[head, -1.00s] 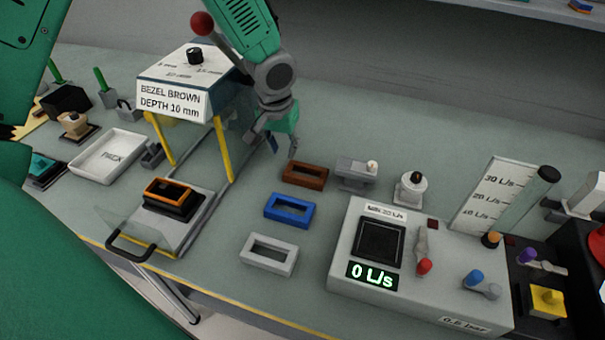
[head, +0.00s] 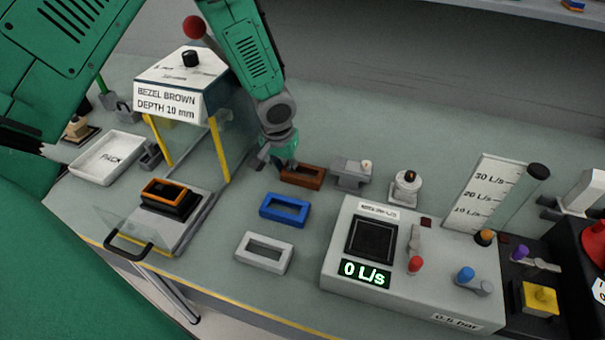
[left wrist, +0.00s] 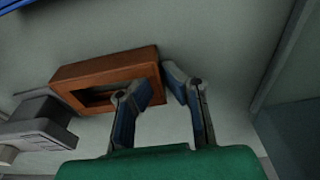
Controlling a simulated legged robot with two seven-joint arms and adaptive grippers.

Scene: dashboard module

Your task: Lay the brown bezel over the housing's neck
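The brown bezel (head: 303,177), a rectangular frame, lies flat on the bench behind the blue one. It also shows in the left wrist view (left wrist: 105,72). My left gripper (head: 277,163) is low at the bezel's left end. In the left wrist view its fingers (left wrist: 163,95) are apart, one overlapping the bezel's near corner, the other just beyond its end; contact cannot be told. The black housing (head: 181,209) sits on a grey sliding plate, with an orange-brown rectangular rim (head: 166,192) around its top. My right gripper is not in view.
A blue bezel (head: 285,209) and a white bezel (head: 264,252) lie in front of the brown one. A guarded station (head: 180,85) labelled "BEZEL BROWN DEPTH 10 mm" stands left of my arm. A grey fixture (head: 350,174) and a control box (head: 345,225) stand to the right.

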